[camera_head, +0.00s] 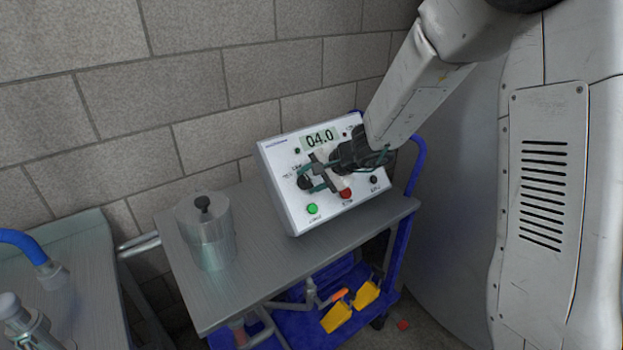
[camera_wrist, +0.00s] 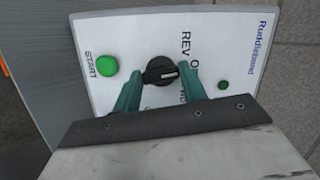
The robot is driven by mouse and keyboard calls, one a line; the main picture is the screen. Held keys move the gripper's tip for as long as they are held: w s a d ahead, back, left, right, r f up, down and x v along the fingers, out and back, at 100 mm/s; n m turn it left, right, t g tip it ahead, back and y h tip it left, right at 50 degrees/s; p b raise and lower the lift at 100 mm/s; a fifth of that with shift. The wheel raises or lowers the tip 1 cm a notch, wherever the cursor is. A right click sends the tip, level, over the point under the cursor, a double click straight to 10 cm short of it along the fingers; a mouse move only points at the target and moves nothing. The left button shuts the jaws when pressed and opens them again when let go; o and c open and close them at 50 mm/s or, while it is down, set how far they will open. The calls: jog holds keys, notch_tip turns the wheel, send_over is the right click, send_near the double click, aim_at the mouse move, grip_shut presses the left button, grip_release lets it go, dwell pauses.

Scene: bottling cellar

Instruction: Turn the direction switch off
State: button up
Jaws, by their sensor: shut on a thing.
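The direction switch (camera_wrist: 160,71) is a black rotary knob with a white pointer line, on a white control panel (camera_head: 279,159). In the wrist view its labels read "REV" and "O", with a third label partly hidden. The white line points right, roughly toward the "O" side; I cannot tell the exact setting. My gripper (camera_wrist: 160,75) has its two green fingers shut on the knob, one on either side. In the head view my gripper (camera_head: 311,181) is at the panel's left part, and the knob (camera_head: 304,183) is partly hidden.
The panel stands on a grey-topped cart (camera_head: 250,280) with a blue frame. It has a green start button (camera_head: 312,209), a red button (camera_head: 345,193) and a display (camera_head: 319,138) reading 04.0. A metal cylinder (camera_head: 206,235) stands left of it. A brick wall is behind.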

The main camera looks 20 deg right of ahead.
jog(key=shift+m+t, duration=0.3)
jog(key=shift+m, duration=0.7)
jog(key=o, duration=1)
jog(key=v, duration=0.7)
jog(key=shift+s+d+r, duration=0.2)
jog(key=shift+d, duration=0.1)
